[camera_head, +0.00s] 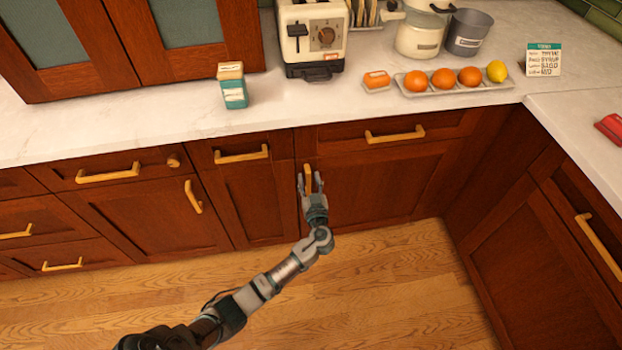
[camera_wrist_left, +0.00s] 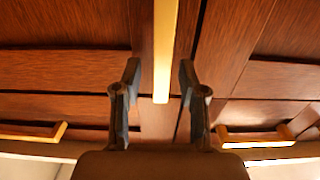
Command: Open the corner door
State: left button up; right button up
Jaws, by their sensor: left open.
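The corner door (camera_head: 375,195) is a reddish-brown wooden cabinet door below the counter, right of the middle in the head view. It looks shut. Its upright yellow handle (camera_head: 308,180) is near its left edge, and this handle (camera_wrist_left: 164,60) also shows in the left wrist view. My left gripper (camera_head: 311,180) is open at the handle. In the left wrist view its two fingers (camera_wrist_left: 159,85) stand on either side of the handle's end, with gaps to both sides. My right gripper is not in view.
Drawers with yellow handles (camera_head: 241,154) and another door (camera_head: 148,212) line the left. The counter (camera_head: 180,107) above carries a teal carton (camera_head: 232,86), a toaster (camera_head: 312,37) and a tray of fruit (camera_head: 455,89). Cabinets (camera_head: 545,255) close off the right. The wooden floor (camera_head: 390,290) in front is clear.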

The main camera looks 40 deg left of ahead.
pick_arm(q)
jog(key=shift+w+a, duration=0.25)
jog(key=shift+a, duration=0.1)
grip_shut()
